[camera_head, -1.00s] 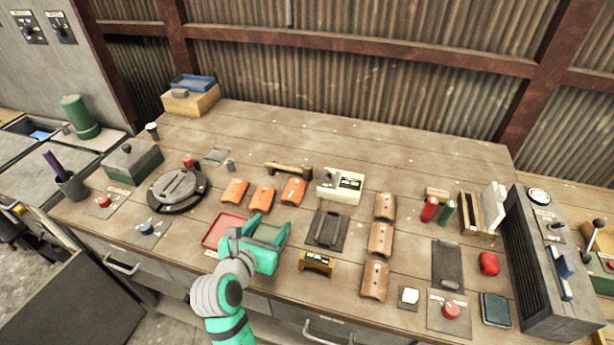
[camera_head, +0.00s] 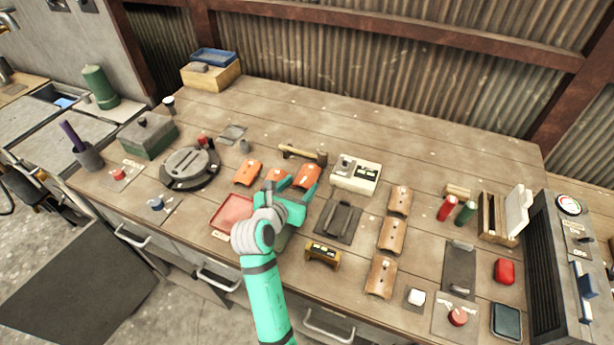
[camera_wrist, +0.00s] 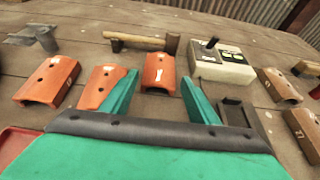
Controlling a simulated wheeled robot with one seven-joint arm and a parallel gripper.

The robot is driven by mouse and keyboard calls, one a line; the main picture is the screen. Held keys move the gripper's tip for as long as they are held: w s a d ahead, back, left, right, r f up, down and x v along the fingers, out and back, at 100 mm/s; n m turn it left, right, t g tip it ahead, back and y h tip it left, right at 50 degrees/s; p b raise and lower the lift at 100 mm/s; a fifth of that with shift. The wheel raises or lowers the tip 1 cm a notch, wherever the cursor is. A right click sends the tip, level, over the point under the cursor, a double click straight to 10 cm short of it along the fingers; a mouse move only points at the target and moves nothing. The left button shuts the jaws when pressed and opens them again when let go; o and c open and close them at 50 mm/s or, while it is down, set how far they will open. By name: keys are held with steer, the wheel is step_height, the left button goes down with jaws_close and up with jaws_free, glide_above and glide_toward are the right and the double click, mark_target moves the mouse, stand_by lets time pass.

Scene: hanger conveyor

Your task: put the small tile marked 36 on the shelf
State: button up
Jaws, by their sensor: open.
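Three orange curved tiles lie in a row mid-bench: left (camera_head: 248,172), middle (camera_head: 278,176) and right (camera_head: 307,175). In the wrist view they are the left tile (camera_wrist: 48,80), middle tile (camera_wrist: 102,88) and right tile (camera_wrist: 159,73). Three browner tiles (camera_head: 391,236) stand in a column farther right, also labelled. My gripper (camera_wrist: 160,100) is open and empty, its fingers pointing toward the right orange tile, which shows between them. In the head view it partly covers the middle tile. I cannot identify a shelf with certainty.
A red tray (camera_head: 232,212) lies front left.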

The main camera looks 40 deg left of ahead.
mark_target(302, 182)
steer(key=shift+x, duration=1.6)
steer(key=shift+s, duration=0.1)
steer(key=shift+a, duration=0.1)
steer(key=c, duration=0.9)
steer(key=shift+c, duration=0.3)
steer(key=shift+r, duration=0.1)
